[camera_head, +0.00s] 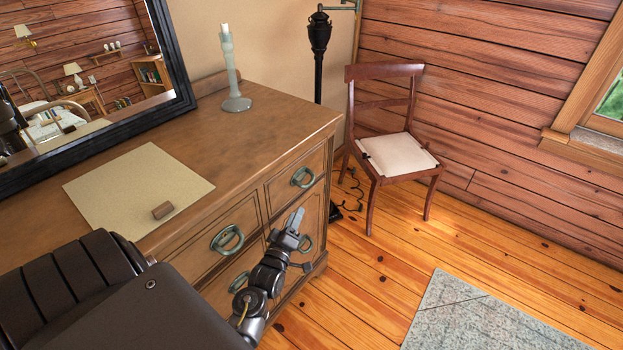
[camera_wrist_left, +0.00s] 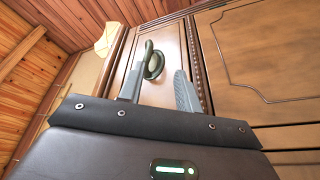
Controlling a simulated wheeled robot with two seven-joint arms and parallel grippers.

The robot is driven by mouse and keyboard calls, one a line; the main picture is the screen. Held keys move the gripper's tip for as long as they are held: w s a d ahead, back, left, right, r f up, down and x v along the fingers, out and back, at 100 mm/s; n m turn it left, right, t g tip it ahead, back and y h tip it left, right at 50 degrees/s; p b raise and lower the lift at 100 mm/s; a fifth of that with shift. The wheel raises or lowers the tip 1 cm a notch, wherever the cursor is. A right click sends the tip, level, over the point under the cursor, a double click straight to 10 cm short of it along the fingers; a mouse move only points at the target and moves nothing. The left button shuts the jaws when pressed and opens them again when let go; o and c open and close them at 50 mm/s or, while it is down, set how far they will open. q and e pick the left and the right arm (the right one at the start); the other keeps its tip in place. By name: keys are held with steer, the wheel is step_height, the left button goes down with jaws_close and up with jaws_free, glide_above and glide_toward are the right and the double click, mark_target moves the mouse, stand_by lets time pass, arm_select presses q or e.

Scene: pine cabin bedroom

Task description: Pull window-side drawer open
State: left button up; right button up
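The wooden dresser (camera_head: 150,205) has dark green ring handles. Its upper drawer at the right end, nearest the window side, has a handle (camera_head: 303,177) and looks closed. My left gripper (camera_head: 293,236) is in front of the dresser's right end, below that handle, and partly hides the lower handle behind it. In the left wrist view, my left gripper (camera_wrist_left: 160,72) has its two fingers apart and empty. A ring handle (camera_wrist_left: 153,63) on a drawer front shows ahead, between the fingers in the picture; I cannot tell contact. My right gripper is not in view.
On the dresser are a candlestick (camera_head: 234,75), a tan mat (camera_head: 125,180) with a small brown block (camera_head: 162,210), and a mirror (camera_head: 75,60). A chair (camera_head: 395,150) and black lamp stand (camera_head: 319,50) are beyond.

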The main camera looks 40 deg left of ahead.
mark_target(305, 186)
arm_select(q)
steer(key=shift+n, duration=0.3)
steer(key=x, duration=0.3)
steer(key=r+x, duration=0.1)
steer(key=x, duration=0.3)
steer(key=p+x, duration=0.1)
steer(key=x, duration=0.3)
steer(key=shift+s+a+r, duration=0.2)
steer(key=shift+a, duration=0.05)
